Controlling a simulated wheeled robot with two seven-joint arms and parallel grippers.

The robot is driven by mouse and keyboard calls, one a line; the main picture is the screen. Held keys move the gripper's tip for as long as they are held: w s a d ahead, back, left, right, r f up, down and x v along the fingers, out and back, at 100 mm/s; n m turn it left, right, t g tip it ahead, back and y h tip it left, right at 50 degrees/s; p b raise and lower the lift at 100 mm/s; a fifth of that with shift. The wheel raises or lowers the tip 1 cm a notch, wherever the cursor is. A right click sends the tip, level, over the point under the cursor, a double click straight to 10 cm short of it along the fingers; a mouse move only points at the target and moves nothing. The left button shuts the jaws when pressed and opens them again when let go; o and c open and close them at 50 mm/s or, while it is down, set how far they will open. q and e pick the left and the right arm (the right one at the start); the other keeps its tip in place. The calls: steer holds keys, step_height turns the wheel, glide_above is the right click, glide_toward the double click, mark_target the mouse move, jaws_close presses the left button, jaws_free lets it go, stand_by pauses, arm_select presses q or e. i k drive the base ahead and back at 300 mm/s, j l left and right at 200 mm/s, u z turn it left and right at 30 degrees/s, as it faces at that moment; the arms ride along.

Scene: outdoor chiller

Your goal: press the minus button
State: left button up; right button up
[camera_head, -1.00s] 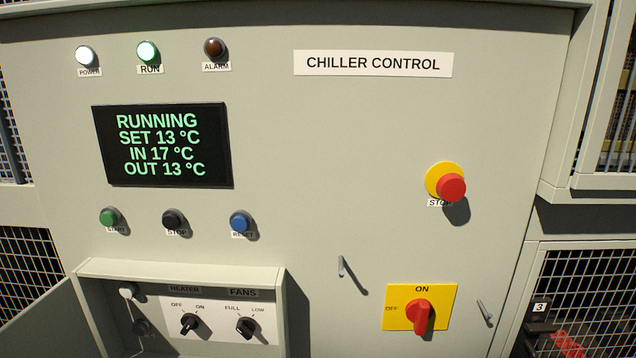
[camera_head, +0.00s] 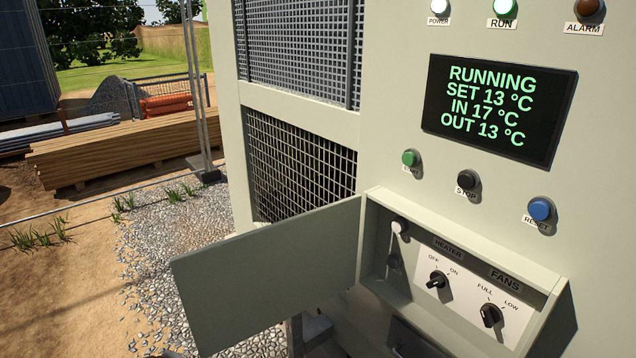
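No button marked minus can be made out. The chiller's display (camera_head: 500,110) reads RUNNING, SET 13 °C, IN 17 °C, OUT 13 °C. Below it are a green START button (camera_head: 410,158), a black STOP button (camera_head: 467,180) and a blue RESET button (camera_head: 540,209). An open recessed box (camera_head: 470,225) below them holds a HEATER knob (camera_head: 437,280), a FANS knob (camera_head: 491,315) and a small white-tipped part (camera_head: 398,227) at its left. Neither of my grippers is in view.
The box's door (camera_head: 270,270) stands swung open to the left. The POWER lamp (camera_head: 440,7) and RUN lamp (camera_head: 504,7) are lit; the ALARM lamp (camera_head: 588,8) is dark. Gravel (camera_head: 165,235) and stacked timber (camera_head: 125,150) lie at left.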

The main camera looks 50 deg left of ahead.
mark_target(392, 262)
steer(key=u, duration=4.8)
steer(key=l+z, duration=0.1)
steer(key=z, duration=2.5)
steer(key=i+l, duration=0.4)
